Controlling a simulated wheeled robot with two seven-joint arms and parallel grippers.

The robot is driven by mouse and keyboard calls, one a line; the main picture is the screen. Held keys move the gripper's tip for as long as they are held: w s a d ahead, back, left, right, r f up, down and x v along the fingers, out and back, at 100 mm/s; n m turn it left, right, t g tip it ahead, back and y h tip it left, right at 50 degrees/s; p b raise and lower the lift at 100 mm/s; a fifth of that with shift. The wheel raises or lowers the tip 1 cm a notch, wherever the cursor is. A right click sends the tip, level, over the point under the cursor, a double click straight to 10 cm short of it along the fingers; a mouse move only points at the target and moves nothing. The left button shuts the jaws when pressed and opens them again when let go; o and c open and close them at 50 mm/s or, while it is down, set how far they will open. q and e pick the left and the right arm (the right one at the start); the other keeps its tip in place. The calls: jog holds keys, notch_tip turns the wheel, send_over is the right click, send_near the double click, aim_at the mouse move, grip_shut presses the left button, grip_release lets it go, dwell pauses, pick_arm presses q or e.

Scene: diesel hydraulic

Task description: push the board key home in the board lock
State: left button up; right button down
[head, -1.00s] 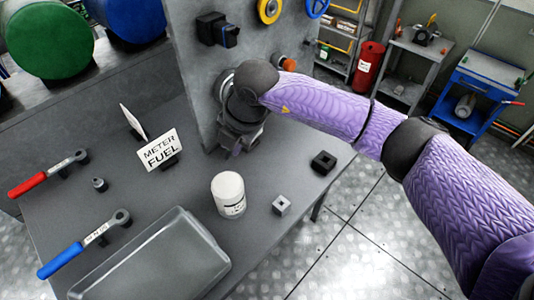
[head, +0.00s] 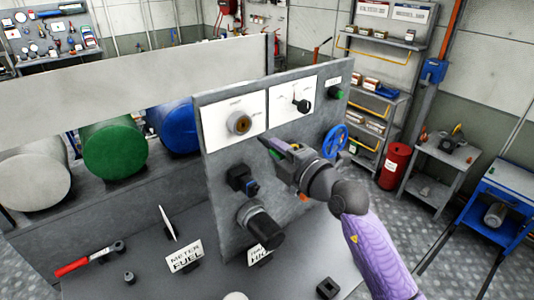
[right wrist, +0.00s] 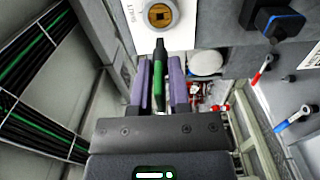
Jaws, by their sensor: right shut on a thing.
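The board lock, a round brass face with a square dark opening on a white plate, is on the upright grey panel in the head view (head: 239,123). It shows at the top of the right wrist view (right wrist: 159,14). My right gripper (head: 268,143) is in front of the panel, just below and right of the lock. In the right wrist view its purple fingers (right wrist: 160,82) are shut on the board key (right wrist: 160,78), which has a green body and dark end. The dark end points toward the lock and appears apart from it. My left gripper is not in view.
A selector switch (head: 301,104), a green button (head: 335,93) and a blue handwheel (head: 335,141) are to the right on the panel. A black-and-blue connector (head: 242,180) and a dark cylinder (head: 262,227) stick out below the lock. A fuel meter sign (head: 186,257) stands on the bench.

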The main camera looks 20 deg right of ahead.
aim_at(266, 142)
jog(key=shift+r+p, duration=0.1)
jog(key=shift+p, duration=0.3)
jog(key=shift+w, duration=0.2)
jog(key=shift+x, duration=2.35)
jog(key=shift+p, duration=0.55)
